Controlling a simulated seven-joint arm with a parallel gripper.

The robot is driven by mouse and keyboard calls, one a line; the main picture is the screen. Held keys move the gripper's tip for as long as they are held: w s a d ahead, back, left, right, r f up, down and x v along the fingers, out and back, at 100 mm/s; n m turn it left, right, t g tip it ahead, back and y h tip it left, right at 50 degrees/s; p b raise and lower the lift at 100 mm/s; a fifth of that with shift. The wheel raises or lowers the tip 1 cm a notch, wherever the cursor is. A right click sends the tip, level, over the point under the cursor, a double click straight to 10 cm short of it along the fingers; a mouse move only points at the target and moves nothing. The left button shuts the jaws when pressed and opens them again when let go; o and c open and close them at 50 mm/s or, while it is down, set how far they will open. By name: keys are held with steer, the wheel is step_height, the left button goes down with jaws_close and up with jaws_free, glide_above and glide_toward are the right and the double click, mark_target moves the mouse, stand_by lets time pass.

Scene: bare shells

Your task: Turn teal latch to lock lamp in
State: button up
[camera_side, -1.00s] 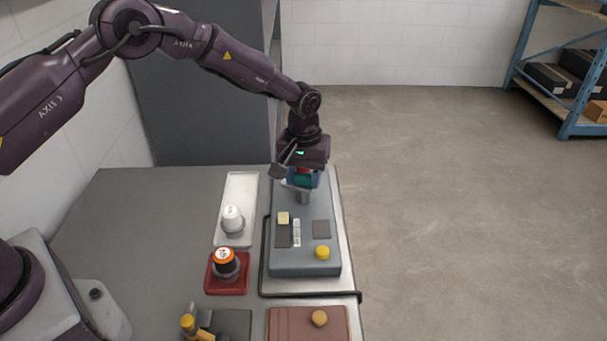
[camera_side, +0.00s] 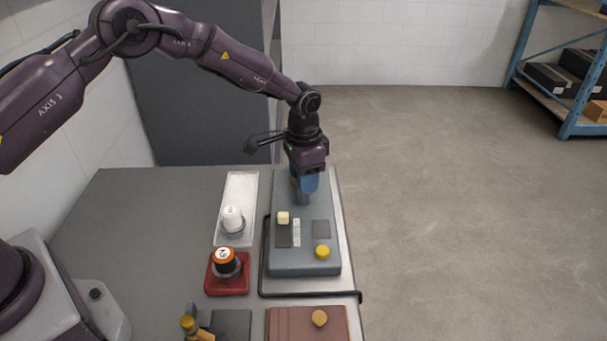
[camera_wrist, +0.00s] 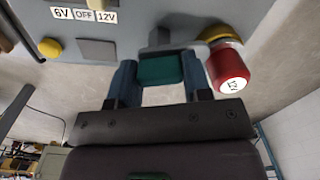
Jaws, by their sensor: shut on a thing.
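The teal latch (camera_wrist: 160,69) sits between my gripper's blue fingers (camera_wrist: 160,80) in the wrist view, and the gripper is shut on it. A grey post shows just beyond the latch. The red lamp (camera_wrist: 228,70), marked 12V, sits in a brass-coloured socket (camera_wrist: 222,34) just right of the fingers. In the side view my gripper (camera_side: 305,192) points down at the far end of the grey-blue panel box (camera_side: 305,262). The latch and the red lamp are hidden there behind the gripper.
The box carries a cream knob (camera_side: 283,218), a 6V/OFF/12V label strip (camera_side: 297,232) and a yellow button (camera_side: 322,252). A white lamp (camera_side: 232,218) stands on a white tray (camera_side: 240,185). An orange-topped lamp (camera_side: 226,260) stands on a red base (camera_side: 226,288).

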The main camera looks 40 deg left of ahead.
steer(key=m, duration=0.3)
steer(key=shift+m, duration=0.3)
stand_by(0.5)
steer(key=o, duration=0.9)
step_height(320, 180, up, 13)
steer(key=shift+r, duration=0.1)
